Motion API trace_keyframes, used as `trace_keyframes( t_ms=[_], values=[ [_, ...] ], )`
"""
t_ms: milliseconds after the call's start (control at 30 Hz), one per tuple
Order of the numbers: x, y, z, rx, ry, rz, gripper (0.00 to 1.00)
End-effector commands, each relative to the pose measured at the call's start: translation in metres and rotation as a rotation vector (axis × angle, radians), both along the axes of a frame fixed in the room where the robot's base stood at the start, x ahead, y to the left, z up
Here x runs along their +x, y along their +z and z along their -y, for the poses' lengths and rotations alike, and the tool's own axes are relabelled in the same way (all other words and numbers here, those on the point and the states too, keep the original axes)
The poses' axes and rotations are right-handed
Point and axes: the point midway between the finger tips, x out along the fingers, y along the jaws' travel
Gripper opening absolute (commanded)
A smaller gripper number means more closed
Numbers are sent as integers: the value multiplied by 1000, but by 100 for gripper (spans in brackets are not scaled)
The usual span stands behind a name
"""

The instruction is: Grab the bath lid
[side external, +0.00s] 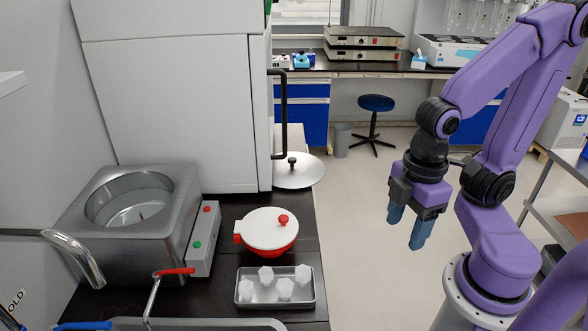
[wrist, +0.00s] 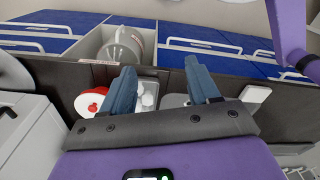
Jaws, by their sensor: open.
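A pale grey round lid with a black knob (side external: 293,172) lies flat on the dark counter beside the tall white cabinet; it looks like the bath lid. The steel bath (side external: 120,215) stands at the left with its round opening uncovered. My gripper (side external: 408,226) is open and empty, pointing down, in the air to the right of the counter and well apart from the lid. Its two blue fingers (wrist: 160,66) also show spread in the wrist view.
A red pot with a white lid (side external: 268,228) and a metal tray (side external: 282,304) of white pieces sit on the counter in front of the lid. Open floor lies between counter and arm.

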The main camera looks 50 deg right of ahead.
Motion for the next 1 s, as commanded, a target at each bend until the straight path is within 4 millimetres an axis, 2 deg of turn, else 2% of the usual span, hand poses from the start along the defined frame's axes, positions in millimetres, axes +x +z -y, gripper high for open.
trace_keyframes(
  t_ms=[200,267,333,467,500,667,800,1000],
  values=[
    [3,-1,-1,5,-9,6,61],
    [11,-4,-3,15,-30,17,61],
    [27,-10,-8,40,-71,43,61],
    [76,-25,-14,112,-182,127,61],
    [93,-30,-14,136,-220,157,61],
    [160,-49,-1,231,-354,284,61],
    [212,-63,24,309,-461,398,61],
    [269,-81,78,416,-608,563,61]
  ],
)
